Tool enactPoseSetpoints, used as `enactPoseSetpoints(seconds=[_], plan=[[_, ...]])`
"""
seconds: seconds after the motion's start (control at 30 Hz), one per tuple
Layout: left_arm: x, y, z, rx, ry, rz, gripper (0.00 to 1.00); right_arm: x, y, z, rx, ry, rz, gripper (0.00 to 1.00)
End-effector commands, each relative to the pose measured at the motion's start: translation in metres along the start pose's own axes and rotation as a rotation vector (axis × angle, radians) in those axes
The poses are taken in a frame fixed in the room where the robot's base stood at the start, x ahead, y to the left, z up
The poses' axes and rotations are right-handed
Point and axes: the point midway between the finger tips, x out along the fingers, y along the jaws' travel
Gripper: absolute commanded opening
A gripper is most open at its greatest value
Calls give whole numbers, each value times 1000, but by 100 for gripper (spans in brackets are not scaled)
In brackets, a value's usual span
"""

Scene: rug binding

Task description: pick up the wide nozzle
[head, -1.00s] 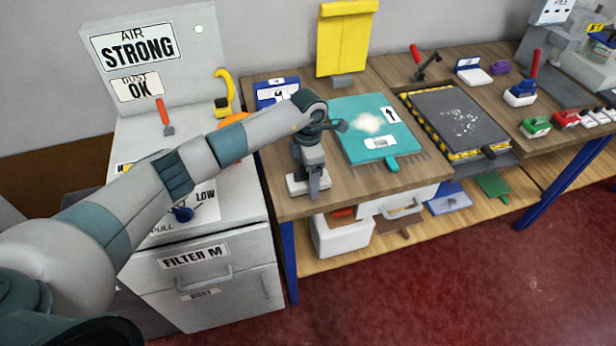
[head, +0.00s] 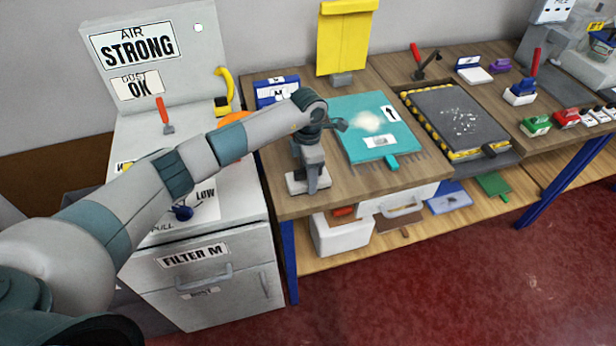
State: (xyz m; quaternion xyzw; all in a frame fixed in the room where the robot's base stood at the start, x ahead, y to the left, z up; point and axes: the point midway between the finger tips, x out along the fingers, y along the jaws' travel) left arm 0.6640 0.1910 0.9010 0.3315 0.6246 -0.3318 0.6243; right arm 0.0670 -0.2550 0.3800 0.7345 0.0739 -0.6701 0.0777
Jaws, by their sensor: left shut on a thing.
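My left gripper (head: 309,186) points down at the left end of the wooden bench, near its front edge. It is shut on a pale grey, wide, low piece, which I take to be the wide nozzle (head: 296,186). The gripper covers part of this piece, and it sits at or very close to the bench top; I cannot tell if there is a gap under it. My right gripper is not in view.
A teal board (head: 350,150) with a pale dusty patch lies just right of the gripper. A blue box (head: 265,98) and a yellow upright panel (head: 343,45) stand behind. The filter cabinet (head: 170,270) is at left. A black-and-yellow framed tray (head: 480,115) lies further right.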

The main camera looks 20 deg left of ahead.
Motion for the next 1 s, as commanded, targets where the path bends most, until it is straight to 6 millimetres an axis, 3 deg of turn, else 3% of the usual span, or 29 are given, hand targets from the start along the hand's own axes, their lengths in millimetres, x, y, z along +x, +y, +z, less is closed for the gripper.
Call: enactPoseSetpoints(seconds=[0.17,0.4,1.0], plan=[[-8,1,0,-1,-1,2,19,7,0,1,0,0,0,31],[-38,2,1,2,-3,5,19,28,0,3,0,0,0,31],[-101,-74,74,3,-3,2,19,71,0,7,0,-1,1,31]])
